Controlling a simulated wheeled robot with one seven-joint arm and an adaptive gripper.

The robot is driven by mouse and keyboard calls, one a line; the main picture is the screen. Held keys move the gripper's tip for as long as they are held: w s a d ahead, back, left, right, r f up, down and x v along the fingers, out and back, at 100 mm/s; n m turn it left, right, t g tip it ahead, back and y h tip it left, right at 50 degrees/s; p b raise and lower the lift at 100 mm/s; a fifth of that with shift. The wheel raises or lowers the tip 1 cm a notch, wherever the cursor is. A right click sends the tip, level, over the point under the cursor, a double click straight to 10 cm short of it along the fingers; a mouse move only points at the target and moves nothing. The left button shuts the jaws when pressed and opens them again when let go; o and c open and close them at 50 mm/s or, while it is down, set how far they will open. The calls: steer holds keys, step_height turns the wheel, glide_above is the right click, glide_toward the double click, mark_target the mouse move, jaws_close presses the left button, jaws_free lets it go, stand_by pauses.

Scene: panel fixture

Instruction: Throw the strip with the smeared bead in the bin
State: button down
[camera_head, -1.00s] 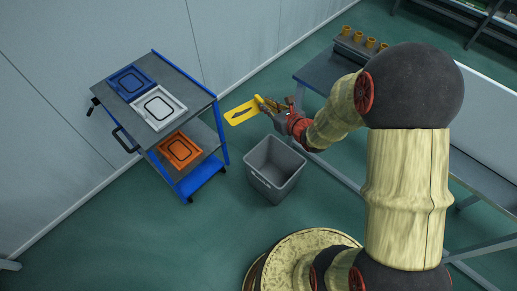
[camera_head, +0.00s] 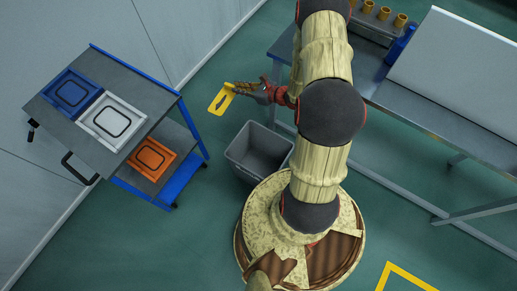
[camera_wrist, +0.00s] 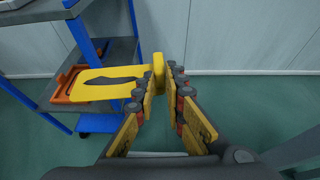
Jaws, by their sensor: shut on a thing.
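The yellow strip (camera_head: 221,99) carries a dark, uneven smeared bead along its middle. It also shows in the wrist view (camera_wrist: 95,88), reaching out to the left of the fingers. My gripper (camera_head: 238,88) is shut on one end of the strip and holds it up in the air. In the wrist view my gripper (camera_wrist: 160,85) has its fingertips against the strip's end. The grey bin (camera_head: 258,154) stands on the floor, below and to the right of the strip in the head view. Its visible inside looks empty. The strip is outside the bin's opening in the picture.
A blue-framed cart (camera_head: 150,75) stands left, with a blue tray (camera_head: 71,92) and a white tray (camera_head: 112,120) on top and an orange tray (camera_head: 151,158) below. A grey workbench (camera_head: 440,115) with a large pale panel (camera_head: 465,70) is at right. Floor between cart and bin is clear.

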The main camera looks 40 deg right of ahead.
steer(key=s+d+f+b, duration=0.2)
steer(key=s+f, duration=0.3)
steer(key=f, duration=0.5)
steer(key=s+d+f+b, duration=0.3)
steer(key=s+f+b, duration=0.2)
steer(key=f, duration=0.6)
steer(key=s+d+f+b, duration=0.2)
steer(key=s+f, duration=0.4)
steer(key=f, duration=0.4)
steer(key=shift+s+d+f+n+y+b, duration=0.2)
steer(key=shift+s+n+y+b, duration=0.15)
steer(key=shift+b, duration=0.35)
steer(key=c, duration=1.8)
jaws_free()
steer(key=shift+o, duration=0.2)
steer(key=shift+r, duration=0.1)
steer(key=v, duration=1.2)
